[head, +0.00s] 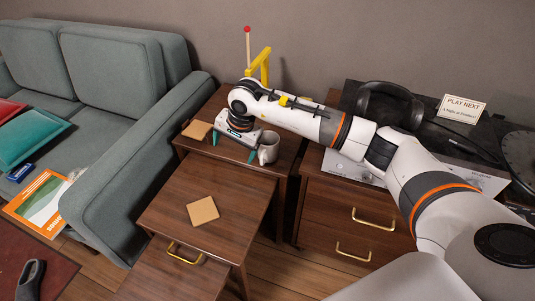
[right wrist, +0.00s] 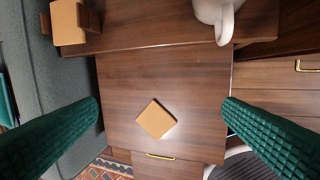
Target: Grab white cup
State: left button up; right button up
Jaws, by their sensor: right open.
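The white cup (head: 269,147) stands upright on the taller wooden side table (head: 293,151), near its front edge, with its handle toward the front. In the right wrist view the cup (right wrist: 208,10) is cut off by the top edge, right of centre. My right gripper (head: 233,147) is open and empty, just left of the cup in the head view. Its green fingers (right wrist: 162,107) are spread wide in the right wrist view, with the cup beyond them, not between them. My left gripper is not seen.
A lower wooden table (head: 165,210) in front carries a tan coaster (head: 203,211). A yellow object (head: 262,63) stands behind my wrist. A grey sofa (head: 120,110) is left; a drawer cabinet (head: 340,215) is right.

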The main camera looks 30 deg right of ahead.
jog(key=w+d+r+n+h, duration=0.15)
jog(key=d+r+h, duration=0.3)
jog(key=d, duration=0.45)
jog(key=b, duration=0.2)
send_near(267, 140)
jog(key=s+f, duration=0.2)
jog(key=b+x, duration=0.1)
jog(key=x, duration=0.2)
jog(key=shift+f+m, duration=0.2)
jog(key=shift+m, duration=0.05)
jog(key=shift+w+d+f+h, duration=0.1)
jog(key=shift+w+f+h, duration=0.15)
jog(key=shift+f, duration=0.05)
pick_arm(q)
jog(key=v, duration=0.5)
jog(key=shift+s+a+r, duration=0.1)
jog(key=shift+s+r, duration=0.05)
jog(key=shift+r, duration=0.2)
pick_arm(e)
jog(key=c, duration=1.2)
